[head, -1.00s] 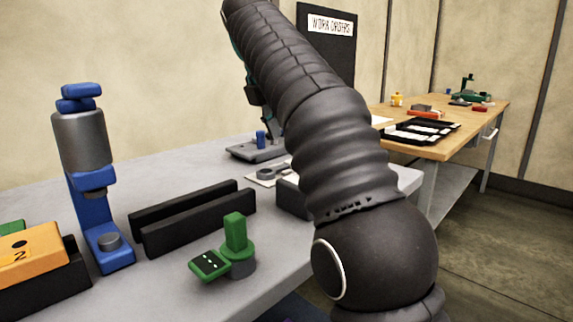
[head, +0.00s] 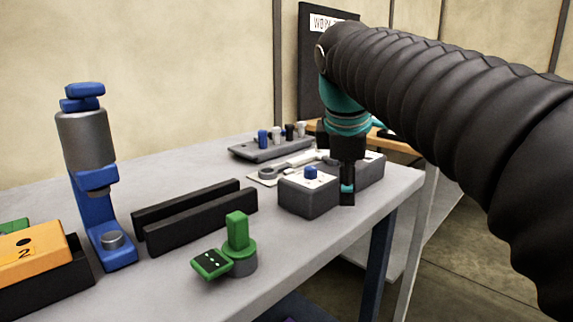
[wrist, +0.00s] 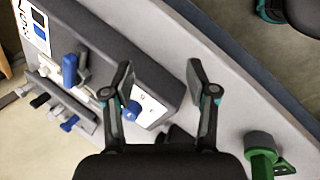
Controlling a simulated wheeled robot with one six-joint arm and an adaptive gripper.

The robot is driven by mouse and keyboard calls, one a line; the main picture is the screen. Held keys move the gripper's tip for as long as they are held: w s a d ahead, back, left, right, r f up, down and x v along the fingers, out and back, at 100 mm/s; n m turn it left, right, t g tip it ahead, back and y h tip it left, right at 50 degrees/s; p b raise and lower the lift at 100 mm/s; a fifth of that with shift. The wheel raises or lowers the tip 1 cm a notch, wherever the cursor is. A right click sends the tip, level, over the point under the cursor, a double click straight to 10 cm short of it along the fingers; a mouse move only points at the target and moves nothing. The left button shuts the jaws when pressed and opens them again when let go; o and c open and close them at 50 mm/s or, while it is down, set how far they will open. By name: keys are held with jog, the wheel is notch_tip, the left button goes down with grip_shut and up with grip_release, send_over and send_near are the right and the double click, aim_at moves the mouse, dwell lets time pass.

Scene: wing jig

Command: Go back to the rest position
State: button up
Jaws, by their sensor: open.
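My gripper (head: 347,192) hangs pointing down at the right front edge of the grey workbench, close beside a dark grey box (head: 308,198) with a blue peg (head: 311,172) on top. In the wrist view my gripper (wrist: 160,80) has its two fingers spread apart with nothing held between them. The box's white top plate and blue peg (wrist: 132,110) show behind and beside the left finger there. I cannot tell whether a finger touches the box. My arm reaches in from the right of the head view.
A rack with several pegs (head: 268,148) stands behind. A green fixture (head: 238,245), black rails (head: 200,222), a blue press (head: 90,200) and an orange box (head: 30,255) occupy the bench's left and front. The floor (head: 450,290) right of the bench looks clear.

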jog(key=s+d+f+m, duration=0.2)
jog(key=s+f+m, duration=0.6)
jog(key=f, duration=0.3)
jog(key=s+d+f+m+t+y, duration=0.1)
jog(key=s+d+f+m, duration=0.2)
jog(key=s+f+m, duration=0.4)
jog(key=s+f, duration=0.3)
jog(key=f, duration=0.1)
jog(key=shift+m+y, duration=0.3)
jog(key=shift+m, duration=0.1)
jog(key=shift+s+d+f, duration=0.1)
